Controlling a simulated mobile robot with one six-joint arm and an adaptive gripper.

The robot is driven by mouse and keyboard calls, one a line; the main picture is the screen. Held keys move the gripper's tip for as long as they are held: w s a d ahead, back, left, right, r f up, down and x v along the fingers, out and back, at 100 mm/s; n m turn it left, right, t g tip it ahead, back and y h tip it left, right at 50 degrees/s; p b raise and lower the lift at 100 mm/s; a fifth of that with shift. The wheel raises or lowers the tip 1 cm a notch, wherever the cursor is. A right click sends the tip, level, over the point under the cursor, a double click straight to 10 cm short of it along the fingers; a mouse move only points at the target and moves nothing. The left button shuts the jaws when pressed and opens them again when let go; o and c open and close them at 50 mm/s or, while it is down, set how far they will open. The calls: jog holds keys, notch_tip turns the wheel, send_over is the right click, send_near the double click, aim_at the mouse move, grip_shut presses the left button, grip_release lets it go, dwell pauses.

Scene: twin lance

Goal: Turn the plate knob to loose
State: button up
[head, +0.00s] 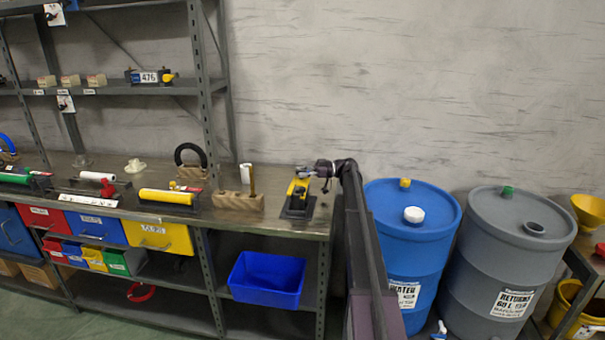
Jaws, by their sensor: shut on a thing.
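A yellow fixture (298,188) stands on a dark base plate (297,208) at the right end of the bench. My arm reaches in from the right, and my gripper (311,176) is at the top of this fixture. The gripper is shut on a small part there, which looks to be the plate knob. The knob itself is mostly hidden by the gripper and too small to make out, so its turned position cannot be told.
A wooden block (238,202) with upright pieces stands left of the fixture on the bench (275,226). A blue bin (267,280) sits below. A blue barrel (411,250) and a grey barrel (505,265) stand right of my arm.

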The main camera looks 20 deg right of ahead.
jog(key=shift+w+a+n+g, duration=0.15)
jog(key=shift+n+g, duration=0.85)
jog(key=shift+g, duration=0.5)
jog(key=o, duration=1.2)
jog(key=shift+c, duration=0.2)
jog(key=shift+s+m+t, duration=0.2)
jog(key=shift+m+t, duration=0.1)
jog(key=shift+t, duration=0.1)
jog(key=m+t, duration=0.1)
jog(key=t, duration=0.1)
jog(key=shift+s+m+t, duration=0.1)
jog(key=shift+m+t, duration=0.2)
jog(key=shift+m+t+h, duration=0.9)
jog(key=shift+m+t, duration=0.35)
jog(key=shift+t, duration=0.5)
jog(key=shift+m+t+h, duration=0.9)
jog(key=shift+m+t, duration=0.35)
jog(key=shift+t, duration=0.5)
jog(key=shift+m+t+h, duration=1.45)
jog(key=shift+m+h, duration=0.2)
jog(key=shift+h, duration=0.45)
jog(key=shift+m+t+h, duration=1.45)
jog(key=shift+m+h, duration=0.2)
jog(key=shift+h, duration=0.45)
